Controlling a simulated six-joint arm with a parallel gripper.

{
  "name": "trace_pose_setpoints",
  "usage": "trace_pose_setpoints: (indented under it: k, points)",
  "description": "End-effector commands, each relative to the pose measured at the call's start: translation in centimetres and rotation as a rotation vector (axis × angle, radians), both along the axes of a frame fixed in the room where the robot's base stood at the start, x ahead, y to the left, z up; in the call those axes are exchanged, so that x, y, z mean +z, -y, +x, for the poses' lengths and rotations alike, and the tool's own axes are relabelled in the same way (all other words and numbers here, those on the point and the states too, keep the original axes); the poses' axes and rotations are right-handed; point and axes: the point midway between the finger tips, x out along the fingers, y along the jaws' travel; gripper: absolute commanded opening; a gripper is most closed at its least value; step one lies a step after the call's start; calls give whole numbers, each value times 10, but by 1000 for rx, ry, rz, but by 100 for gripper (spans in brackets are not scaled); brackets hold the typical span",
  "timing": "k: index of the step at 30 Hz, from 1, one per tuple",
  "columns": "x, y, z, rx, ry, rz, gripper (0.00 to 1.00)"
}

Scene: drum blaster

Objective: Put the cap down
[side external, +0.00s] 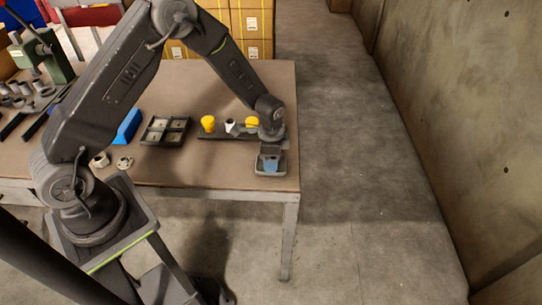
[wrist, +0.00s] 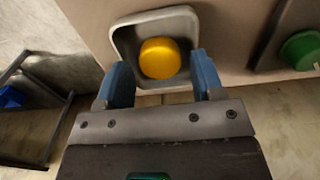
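A yellow round cap (wrist: 160,58) sits in a small grey tray (wrist: 122,40) in the wrist view. The tray also shows at the table's front right corner in the side view (side external: 284,168). My gripper (wrist: 162,80) points down over the tray, with one blue finger on each side of the cap's near edge. The fingers look apart, with a gap beside the cap, so the gripper appears open. In the side view, the blue fingers (side external: 270,164) are low over the tray and the cap is hidden there.
A dark rack (side external: 212,137) with yellow pieces (side external: 208,123) and a white piece (side external: 230,126) stands behind the tray. A green round piece (wrist: 301,50) shows at right in the wrist view. A dark divided tray (side external: 165,130) and blue block (side external: 128,127) are left. The table edge is close.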

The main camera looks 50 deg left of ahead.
Motion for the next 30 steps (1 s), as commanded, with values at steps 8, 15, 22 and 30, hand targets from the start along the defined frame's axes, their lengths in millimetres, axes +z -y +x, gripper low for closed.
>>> trace_pose_setpoints:
  k: [8, 15, 22, 30]
  points:
    - [0, 0, 0, 0, 0, 0, 69]
    - [21, 0, 1, 0, 4, 0, 69]
    - [71, 0, 1, 0, 6, 0, 69]
    - [119, 0, 1, 0, 4, 1, 69]
